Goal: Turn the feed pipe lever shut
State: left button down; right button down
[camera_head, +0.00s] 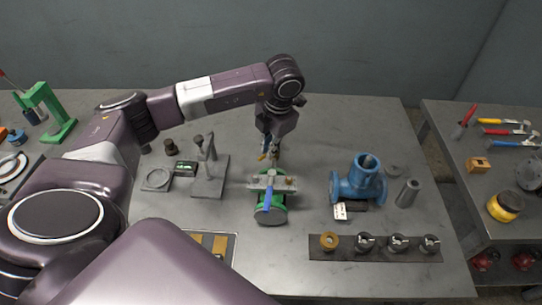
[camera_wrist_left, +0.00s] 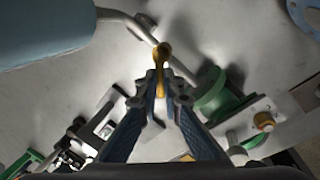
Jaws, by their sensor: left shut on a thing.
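The green valve (camera_head: 270,215) sits on the bench in the middle of the head view, with a metal bracket across its top. The lever's blue grip (camera_head: 267,207) lies over its near side. In the wrist view the blue grip (camera_wrist_left: 45,30) fills the upper left, and its grey rod (camera_wrist_left: 130,22) bends toward the green body (camera_wrist_left: 213,95). My left gripper (camera_head: 273,158) is at the far side of the valve. Its fingers (camera_wrist_left: 160,88) are shut on a brass piece (camera_wrist_left: 163,55) with a rounded end. I cannot tell whether that piece belongs to the lever.
A grey stand (camera_head: 210,178) is left of the valve. A blue flanged valve (camera_head: 358,182) and a grey cylinder (camera_head: 407,193) are on the right. A dark strip with several fittings (camera_head: 375,248) lies at the front right.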

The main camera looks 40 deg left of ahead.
pick_arm(q)
jog(key=shift+a+f+m+b, duration=0.15)
jog(key=shift+f+m+b, duration=0.15)
jog(key=shift+m+b, duration=0.25)
jog(key=c, duration=2.7)
grip_release()
jog(key=shift+s+r, duration=0.1)
jog(key=shift+r, duration=0.2)
jog(key=o, duration=0.5)
jog(key=shift+f+p, duration=0.1)
jog(key=shift+p, duration=0.2)
jog(key=shift+o, duration=0.8)
notch_tip(320, 180, up, 12)
jog(key=d, duration=0.2)
jog(key=shift+s+f, duration=0.15)
jog(key=shift+s, duration=0.1)
